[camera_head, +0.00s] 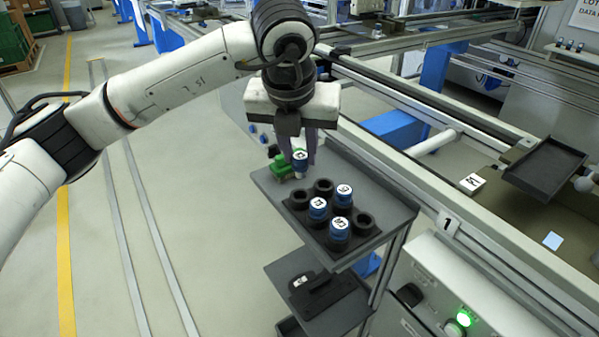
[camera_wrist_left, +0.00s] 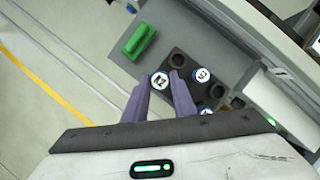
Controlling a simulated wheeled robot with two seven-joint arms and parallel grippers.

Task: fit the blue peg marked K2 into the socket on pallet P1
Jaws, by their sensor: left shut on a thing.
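The blue peg marked K2 (camera_head: 300,163) has a white cap. My left gripper (camera_head: 299,150) is shut on it, fingers pointing down, near the far corner of the grey cart top. In the left wrist view, the K2 label (camera_wrist_left: 159,80) shows between the fingertips of the left gripper (camera_wrist_left: 162,85). The peg looks raised beside the black peg rack (camera_head: 298,200); its lower end is hard to make out. I cannot make out a P1 mark or a socket on any pallet. My right gripper is not in view.
Several other blue pegs (camera_head: 340,228) stand in the rack, beside empty holes. A green block (camera_head: 280,167) lies behind it. A conveyor rail (camera_head: 440,195) runs on the right, with a small white marked block (camera_head: 472,184) and a dark tray (camera_head: 548,168) beyond.

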